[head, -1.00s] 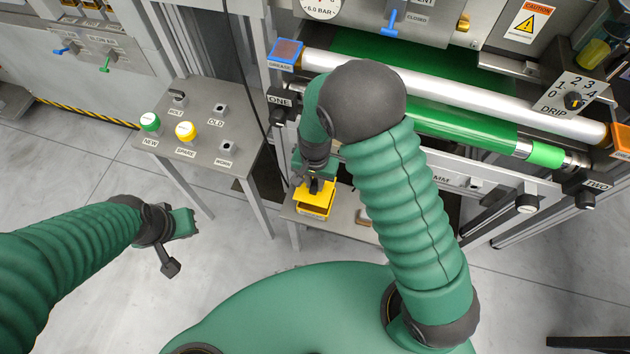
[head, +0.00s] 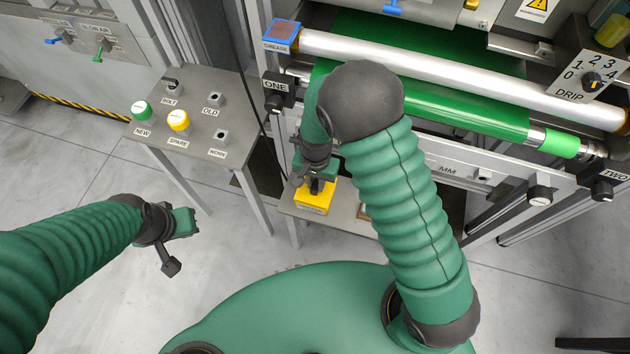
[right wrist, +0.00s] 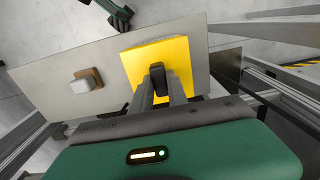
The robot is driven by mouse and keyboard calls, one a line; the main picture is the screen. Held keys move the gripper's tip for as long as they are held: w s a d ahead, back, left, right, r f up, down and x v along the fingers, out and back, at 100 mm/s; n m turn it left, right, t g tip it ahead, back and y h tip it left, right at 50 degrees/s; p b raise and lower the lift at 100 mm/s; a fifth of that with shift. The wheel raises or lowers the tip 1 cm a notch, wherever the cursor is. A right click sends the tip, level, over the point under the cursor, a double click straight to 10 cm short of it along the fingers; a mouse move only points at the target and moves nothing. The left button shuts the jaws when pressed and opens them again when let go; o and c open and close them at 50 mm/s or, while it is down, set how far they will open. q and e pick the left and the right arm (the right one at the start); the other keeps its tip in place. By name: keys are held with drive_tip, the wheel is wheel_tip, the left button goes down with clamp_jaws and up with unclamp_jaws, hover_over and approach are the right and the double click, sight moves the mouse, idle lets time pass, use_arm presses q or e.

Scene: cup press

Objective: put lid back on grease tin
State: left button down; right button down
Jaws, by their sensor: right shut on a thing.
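A wooden block with a pale top (right wrist: 86,82) lies on the grey shelf (right wrist: 55,65) beside the tin. The machine's rollers (head: 430,75) are above the shelf.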

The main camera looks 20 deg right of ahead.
sight(316, 185)
drive_tip(key=shift+f, duration=0.1)
idle(0.4)
drive_tip(key=shift+f, duration=0.4)
idle(0.3)
drive_tip(key=c, duration=1.2)
unclamp_jaws()
drive_tip(key=shift+r, duration=0.1)
wheel_tip(316, 185, up, 7)
drive_tip(key=p, duration=0.7)
